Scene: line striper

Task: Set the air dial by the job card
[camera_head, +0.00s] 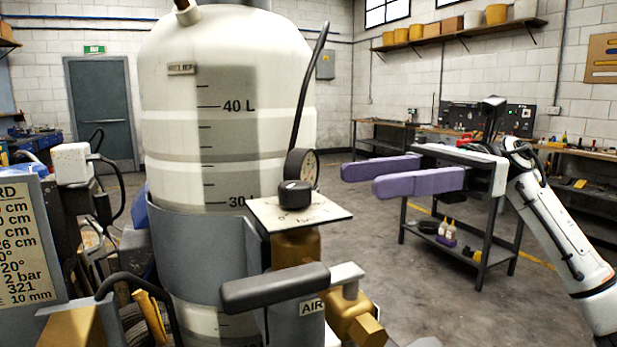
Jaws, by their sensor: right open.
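The air dial is a black knob (294,194) on a pale square plate (318,214) with faint markings too small to read. It sits on a brass body (297,246) above a label reading AIR (312,307). A round gauge (302,167) stands just behind it, its face turned mostly away. The job card (22,240) is at the left edge, cut off; a line reading "2 bar" is partly visible. My right gripper (360,180), with two purple fingers spread apart, is open and empty, right of the knob and not touching it. My left gripper does not show.
A large white tank (228,60) with a litre scale fills the centre left. A grey lever handle (275,288) juts out in front below the dial plate, beside a brass fitting (362,325). A dark cart (460,240) stands behind my right arm. Floor between is clear.

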